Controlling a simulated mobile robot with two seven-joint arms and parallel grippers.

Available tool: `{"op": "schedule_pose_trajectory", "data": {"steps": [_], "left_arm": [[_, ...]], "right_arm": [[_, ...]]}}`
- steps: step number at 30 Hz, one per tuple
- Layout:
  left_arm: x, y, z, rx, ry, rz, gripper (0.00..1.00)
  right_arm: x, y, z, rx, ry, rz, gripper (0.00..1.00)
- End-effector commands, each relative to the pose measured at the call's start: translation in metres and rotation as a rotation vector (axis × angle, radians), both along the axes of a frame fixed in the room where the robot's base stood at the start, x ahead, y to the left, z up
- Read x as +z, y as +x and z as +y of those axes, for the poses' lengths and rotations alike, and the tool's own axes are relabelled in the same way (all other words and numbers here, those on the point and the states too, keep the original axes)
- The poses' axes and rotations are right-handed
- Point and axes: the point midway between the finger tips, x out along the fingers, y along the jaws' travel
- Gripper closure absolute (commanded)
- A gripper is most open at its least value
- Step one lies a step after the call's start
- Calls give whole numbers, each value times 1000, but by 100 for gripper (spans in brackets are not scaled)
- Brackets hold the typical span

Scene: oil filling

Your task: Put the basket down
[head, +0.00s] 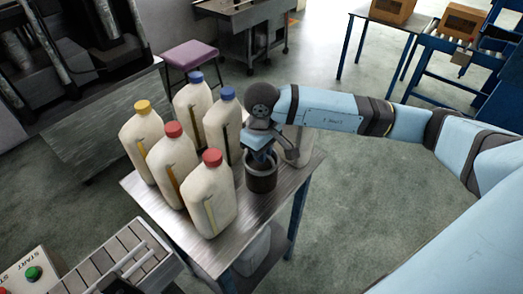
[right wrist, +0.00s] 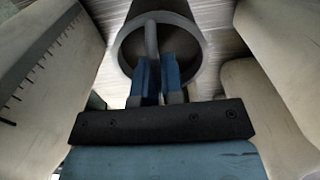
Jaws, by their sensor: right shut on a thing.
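The basket (head: 261,183) is a small dark, round, open-topped pot with a loop handle. It is upright at the right part of the metal table (head: 262,208), among the jugs. My right gripper (head: 262,153) points down over it. In the right wrist view the blue fingers of the gripper (right wrist: 158,78) are shut on the upright handle, and the basket's round rim (right wrist: 120,52) shows around them. I cannot tell whether the basket's bottom touches the table or hangs just above it. My left gripper is in neither view.
Several cream jugs with red, blue and yellow caps stand left of the basket, the nearest a red-capped jug (head: 208,197). Another jug (head: 301,150) stands close on its right. Bare tabletop lies in front of the basket. A purple stool (head: 189,54) stands behind.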

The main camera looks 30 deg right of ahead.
Motion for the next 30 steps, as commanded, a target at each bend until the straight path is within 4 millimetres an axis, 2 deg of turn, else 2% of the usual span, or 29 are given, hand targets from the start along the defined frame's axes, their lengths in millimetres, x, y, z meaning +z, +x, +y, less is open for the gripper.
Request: {"op": "schedule_pose_trajectory", "data": {"steps": [7, 9, 11, 23, 26, 30], "left_arm": [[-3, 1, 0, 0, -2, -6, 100], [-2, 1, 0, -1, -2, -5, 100], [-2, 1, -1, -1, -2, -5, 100], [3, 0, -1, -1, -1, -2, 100], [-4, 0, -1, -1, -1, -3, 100], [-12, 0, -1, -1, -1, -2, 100]], "right_arm": [[-4, 0, 0, 0, 1, -2, 100], [-2, 0, 0, 0, 0, -1, 80], [-2, 0, 0, 0, 0, -1, 66], [4, 0, 0, 0, 1, -1, 66], [18, 1, 0, 2, 2, -6, 66], [49, 1, 0, 1, 0, -7, 66]]}}
